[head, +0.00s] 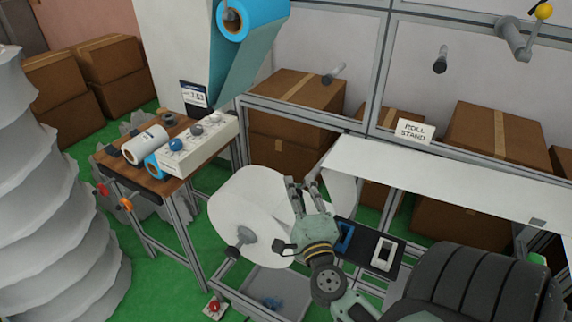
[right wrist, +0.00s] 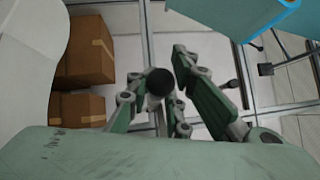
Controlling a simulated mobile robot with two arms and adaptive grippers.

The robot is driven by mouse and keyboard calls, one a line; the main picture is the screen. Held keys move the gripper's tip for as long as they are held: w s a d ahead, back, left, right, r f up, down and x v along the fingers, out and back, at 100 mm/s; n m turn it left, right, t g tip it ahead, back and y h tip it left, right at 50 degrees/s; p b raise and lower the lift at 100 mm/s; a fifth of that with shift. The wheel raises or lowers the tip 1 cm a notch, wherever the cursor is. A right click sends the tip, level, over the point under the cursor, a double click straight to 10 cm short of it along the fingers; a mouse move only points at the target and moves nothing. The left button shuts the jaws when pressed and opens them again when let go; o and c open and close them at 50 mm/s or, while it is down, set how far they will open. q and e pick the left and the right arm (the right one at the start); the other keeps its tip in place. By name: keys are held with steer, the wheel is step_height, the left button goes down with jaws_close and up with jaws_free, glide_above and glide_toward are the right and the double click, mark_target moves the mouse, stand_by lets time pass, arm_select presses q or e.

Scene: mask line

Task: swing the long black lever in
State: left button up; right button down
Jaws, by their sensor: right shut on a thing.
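My right gripper (head: 302,186) is in front of the frame, beside the large white roll (head: 247,205) and by the left end of the white web (head: 450,186). In the right wrist view its fingers (right wrist: 160,72) are closed around a dark rod with a round black end, which I take to be the long black lever (right wrist: 158,82). The black end shows between the fingers; the rest of the lever is hidden by them. In the head view the gripper covers the lever. My left gripper is not in view.
A wooden table (head: 180,152) with a white control box (head: 198,146) stands at the left. A blue roll (head: 253,14) hangs above. Grey frame posts and a roll stand sign (head: 415,131) are behind, with cardboard boxes (head: 492,137) beyond. A dark panel (head: 369,249) lies right of the gripper.

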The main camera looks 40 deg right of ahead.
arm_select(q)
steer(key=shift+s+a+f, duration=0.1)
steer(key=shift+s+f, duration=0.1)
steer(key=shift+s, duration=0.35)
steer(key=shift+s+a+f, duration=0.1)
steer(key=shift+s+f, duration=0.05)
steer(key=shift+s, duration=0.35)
arm_select(e)
steer(key=shift+s+d+f+n+t+y, duration=0.1)
steer(key=shift+s+f+n+t+y, duration=0.15)
steer(key=shift+s+y, duration=0.25)
steer(key=shift+s+d+f+n+t+y, duration=0.15)
steer(key=shift+s+n+y, duration=0.1)
steer(key=shift+s+y, duration=0.2)
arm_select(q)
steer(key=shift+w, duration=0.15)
arm_select(e)
steer(key=c, duration=1.9)
jaws_free()
steer(key=shift+s+h, duration=0.15)
steer(key=shift+h, duration=0.1)
steer(key=shift+o, duration=0.7)
steer(key=shift+d+r, duration=0.1)
steer(key=shift+d, duration=0.05)
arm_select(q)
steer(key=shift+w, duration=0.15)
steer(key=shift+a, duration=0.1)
arm_select(e)
steer(key=shift+s, duration=0.1)
